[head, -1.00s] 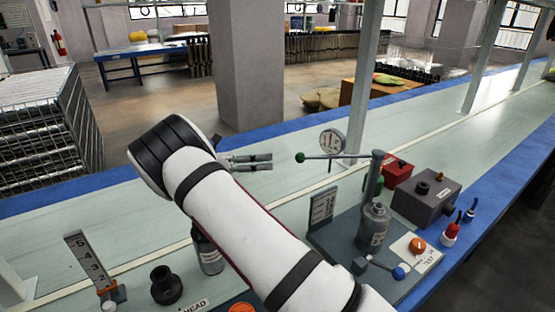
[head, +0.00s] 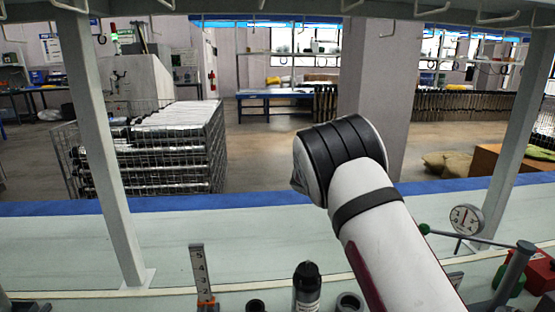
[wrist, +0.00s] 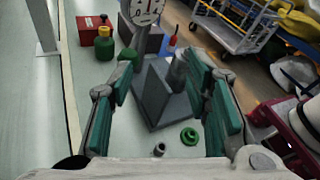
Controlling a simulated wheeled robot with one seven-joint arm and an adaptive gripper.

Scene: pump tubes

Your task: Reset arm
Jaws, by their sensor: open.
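My white arm (head: 385,225) with black bands rises from the lower right of the head view over the bench. Its end is hidden behind its own wrist in that view. In the wrist view my gripper (wrist: 161,78) is open, its two teal-padded fingers spread wide with nothing held. Beyond and between the fingers is a grey fixture (wrist: 153,95). A green ring (wrist: 189,136) and a small dark cylinder (wrist: 159,149) are nearer the gripper's base in the picture. I cannot tell whether the fingers touch anything.
The bench (head: 120,235) has an upright post (head: 105,150) at left and another at right. A numbered scale (head: 201,275), a dark-capped bottle (head: 307,285) and a gauge (head: 466,219) stand along its near side. A wire crate (head: 150,150) is beyond the bench. The bench's left middle is clear.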

